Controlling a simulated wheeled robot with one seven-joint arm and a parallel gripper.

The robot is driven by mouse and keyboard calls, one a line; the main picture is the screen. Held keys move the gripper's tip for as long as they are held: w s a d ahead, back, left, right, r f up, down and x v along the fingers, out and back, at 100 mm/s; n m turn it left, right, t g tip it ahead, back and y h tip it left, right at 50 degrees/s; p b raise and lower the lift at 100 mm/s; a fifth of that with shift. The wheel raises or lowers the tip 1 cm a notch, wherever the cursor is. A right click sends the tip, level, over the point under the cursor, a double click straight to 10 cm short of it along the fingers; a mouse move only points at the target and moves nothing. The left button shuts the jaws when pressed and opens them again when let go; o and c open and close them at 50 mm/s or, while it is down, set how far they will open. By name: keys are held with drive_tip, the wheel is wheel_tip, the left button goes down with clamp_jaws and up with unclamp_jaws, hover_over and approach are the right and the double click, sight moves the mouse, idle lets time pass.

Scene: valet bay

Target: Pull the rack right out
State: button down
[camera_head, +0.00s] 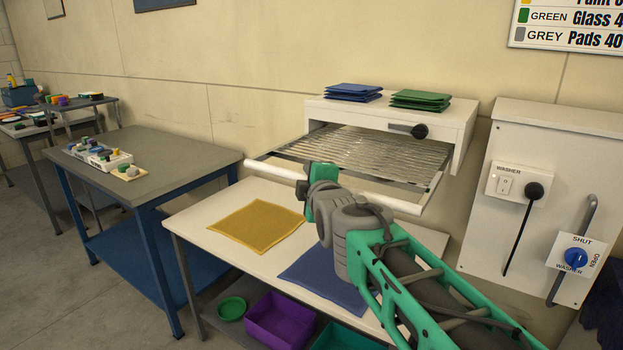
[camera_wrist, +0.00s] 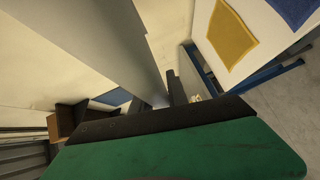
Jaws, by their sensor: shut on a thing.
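The wire rack (camera_head: 365,150) sticks out a good way from the white wall cabinet (camera_head: 445,125), level, with its back end still under the cabinet's top. A white bar (camera_head: 274,171) runs along the rack's front edge. My gripper (camera_head: 307,184) is shut on this bar near its middle, and my wrist hides part of the bar. In the wrist view a broad pale grey bar (camera_wrist: 100,40) runs down to my gripper (camera_wrist: 172,98); the exact contact is hard to make out there.
A white table (camera_head: 200,222) with a yellow cloth (camera_head: 257,226) and a blue cloth (camera_head: 325,280) stands below. Blue folded cloths (camera_head: 353,91) and green ones (camera_head: 420,99) lie on the cabinet. A grey table (camera_head: 150,160) stands left; a washer panel (camera_head: 530,200) is right.

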drive_tip(key=c, duration=1.5)
unclamp_jaws()
drive_tip(key=shift+s+a+f, duration=0.1)
drive_tip(key=shift+s+a, duration=0.15)
drive_tip(key=shift+o, duration=1)
drive_tip(key=shift+w+d, duration=0.1)
drive_tip(key=b+v, duration=0.1)
drive_tip(key=v, duration=0.7)
